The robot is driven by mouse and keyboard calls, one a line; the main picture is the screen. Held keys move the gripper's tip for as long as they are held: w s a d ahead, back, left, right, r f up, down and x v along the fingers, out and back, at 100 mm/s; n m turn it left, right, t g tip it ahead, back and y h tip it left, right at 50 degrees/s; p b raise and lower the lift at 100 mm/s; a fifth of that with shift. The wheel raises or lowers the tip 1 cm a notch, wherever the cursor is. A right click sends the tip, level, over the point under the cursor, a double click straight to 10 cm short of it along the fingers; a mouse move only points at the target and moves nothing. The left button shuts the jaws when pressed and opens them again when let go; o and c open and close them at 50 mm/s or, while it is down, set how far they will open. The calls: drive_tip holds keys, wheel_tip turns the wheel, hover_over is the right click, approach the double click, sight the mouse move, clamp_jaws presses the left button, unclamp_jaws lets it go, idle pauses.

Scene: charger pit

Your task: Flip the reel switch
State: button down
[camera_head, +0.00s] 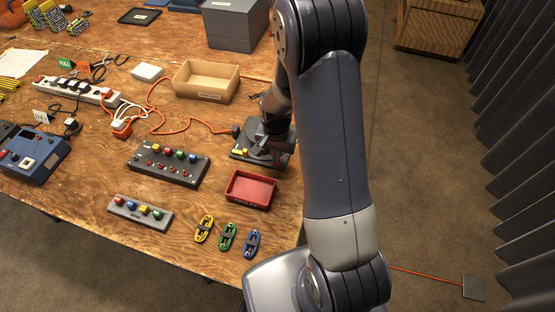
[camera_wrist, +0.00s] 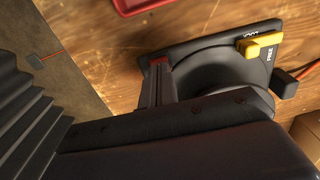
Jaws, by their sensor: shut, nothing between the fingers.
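The reel (camera_head: 240,153) is a dark unit on a flat base near the right edge of the wooden table, partly hidden by my arm. Its yellow switch (camera_head: 240,151) shows at the near left of the base. In the wrist view the yellow switch (camera_wrist: 262,45) stands on the base between a white label that seems to read LOCK and one reading FREE; which it is set to I cannot tell. My gripper (camera_head: 284,158) is low at the right side of the reel. In the wrist view my gripper (camera_wrist: 158,82) is shut and empty, apart from the switch.
A red tray (camera_head: 250,189) is just in front of the reel, and a cardboard box (camera_head: 206,81) behind it. An orange cable (camera_head: 190,122) runs left from the reel. A button panel (camera_head: 168,164) and several cable bundles (camera_head: 227,237) are nearby. The table edge is close on the right.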

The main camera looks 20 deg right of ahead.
drive_tip(key=shift+f+b, duration=0.5)
drive_tip(key=shift+f, duration=0.2)
drive_tip(key=shift+r, duration=0.15)
drive_tip(key=shift+r+p, duration=2.35)
drive_tip(key=shift+r, duration=1.1)
drive_tip(key=shift+f, duration=0.2)
wheel_tip(320, 180, down, 7)
drive_tip(key=b, duration=0.4)
drive_tip(key=shift+b, duration=0.4)
drive_tip(key=shift+r, duration=0.15)
